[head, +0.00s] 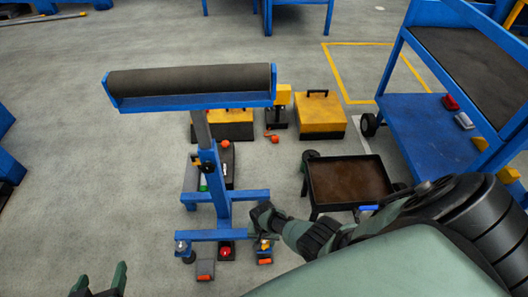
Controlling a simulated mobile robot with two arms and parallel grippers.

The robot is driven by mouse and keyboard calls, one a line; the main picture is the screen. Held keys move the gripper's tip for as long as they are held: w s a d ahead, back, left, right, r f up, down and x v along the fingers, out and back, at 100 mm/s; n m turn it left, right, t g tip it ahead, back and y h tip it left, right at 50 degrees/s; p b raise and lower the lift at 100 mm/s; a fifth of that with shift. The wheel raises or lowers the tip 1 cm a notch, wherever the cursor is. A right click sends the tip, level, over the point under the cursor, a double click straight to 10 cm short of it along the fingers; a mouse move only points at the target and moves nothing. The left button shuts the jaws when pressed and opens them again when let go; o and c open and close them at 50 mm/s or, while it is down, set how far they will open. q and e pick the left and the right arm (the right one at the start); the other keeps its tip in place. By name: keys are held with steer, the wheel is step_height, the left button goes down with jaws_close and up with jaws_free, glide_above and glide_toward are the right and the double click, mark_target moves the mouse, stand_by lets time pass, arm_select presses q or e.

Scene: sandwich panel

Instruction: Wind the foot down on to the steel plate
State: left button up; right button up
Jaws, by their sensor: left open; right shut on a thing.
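The blue stand (218,185) with a dark roller (190,80) on top stands on cross-bars on the floor. A foot with a pale knob (181,246) is at the left end of its near cross-bar. At the right end, my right gripper (264,236) is shut on a small part of the foot (266,245), mostly hidden by the jaws. A small grey plate with an orange edge (265,259) lies just below it; I cannot tell whether the foot touches it. My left gripper (99,284) is open and empty at the bottom left, away from the stand.
A similar grey and orange block (205,270) and a red-topped item (225,251) lie near the cross-bar. A dark tray cart (348,183) and a blue trolley (425,130) stand to the right. Yellow cases (320,113) are behind.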

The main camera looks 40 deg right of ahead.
mark_target(264, 242)
steer(key=o, duration=1.4)
steer(key=shift+c, duration=0.2)
step_height(264, 242, up, 3)
steer(key=shift+p, duration=1.25)
arm_select(q)
steer(key=s+a+f+g+y+p, duration=0.1)
steer(key=s+a+f+g, duration=0.15)
steer(key=s, duration=0.35)
steer(key=s+a+f+g+y+p, duration=0.1)
steer(key=s+g, duration=0.3)
steer(key=s, duration=0.2)
arm_select(e)
step_height(264, 242, up, 3)
steer(key=shift+f, duration=0.1)
arm_select(q)
steer(key=shift+g, duration=0.35)
steer(key=p+x, duration=0.1)
steer(key=x, duration=0.4)
steer(key=shift+s+a+f+p, duration=0.1)
steer(key=shift+f+p, duration=0.2)
steer(key=shift+f, duration=0.1)
arm_select(e)
step_height(264, 242, up, 2)
steer(key=shift+r, duration=0.1)
